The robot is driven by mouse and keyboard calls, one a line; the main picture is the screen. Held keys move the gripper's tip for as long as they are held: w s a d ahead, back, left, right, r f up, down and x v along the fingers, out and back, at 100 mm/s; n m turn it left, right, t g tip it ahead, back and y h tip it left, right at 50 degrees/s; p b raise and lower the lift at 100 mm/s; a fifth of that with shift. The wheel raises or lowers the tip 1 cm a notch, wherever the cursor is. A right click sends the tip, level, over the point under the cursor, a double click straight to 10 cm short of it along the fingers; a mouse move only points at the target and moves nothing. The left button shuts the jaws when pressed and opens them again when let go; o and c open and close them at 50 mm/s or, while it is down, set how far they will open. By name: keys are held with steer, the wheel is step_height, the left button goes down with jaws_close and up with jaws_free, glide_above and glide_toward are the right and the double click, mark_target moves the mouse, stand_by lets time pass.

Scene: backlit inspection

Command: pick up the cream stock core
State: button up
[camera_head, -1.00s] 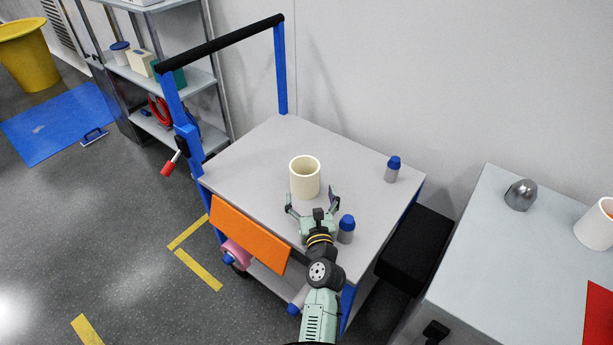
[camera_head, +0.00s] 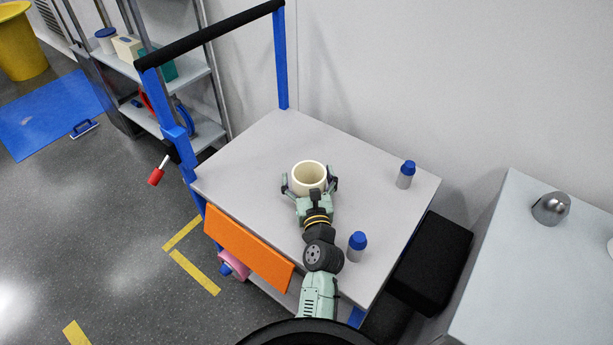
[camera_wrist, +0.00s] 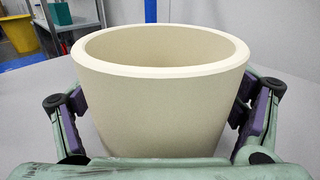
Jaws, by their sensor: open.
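The cream stock core (camera_head: 309,175) is a hollow, open-topped cylinder standing upright on the grey top of the blue-framed cart (camera_head: 250,150). My gripper (camera_head: 309,186) is at the core's near side with its two fingers spread to either side of it. In the wrist view the core (camera_wrist: 155,105) fills the middle, and the open fingers (camera_wrist: 160,112) with purple pads flank it left and right. A small gap shows at the right pad; I cannot tell whether the left pad touches. The core's lower part is hidden behind my gripper.
Two blue-capped grey bottles stand on the cart, one near my arm (camera_head: 356,247) and one at the far right (camera_head: 406,175). A blue post with a black handle bar (camera_head: 215,33) rises on the left.

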steer(key=shift+w, duration=0.35)
steer(key=shift+r, duration=0.1)
steer(key=shift+s, duration=0.15)
steer(key=shift+c, duration=0.3)
steer(key=c, duration=1.1)
steer(key=shift+c, duration=0.2)
steer(key=shift+r, duration=0.1)
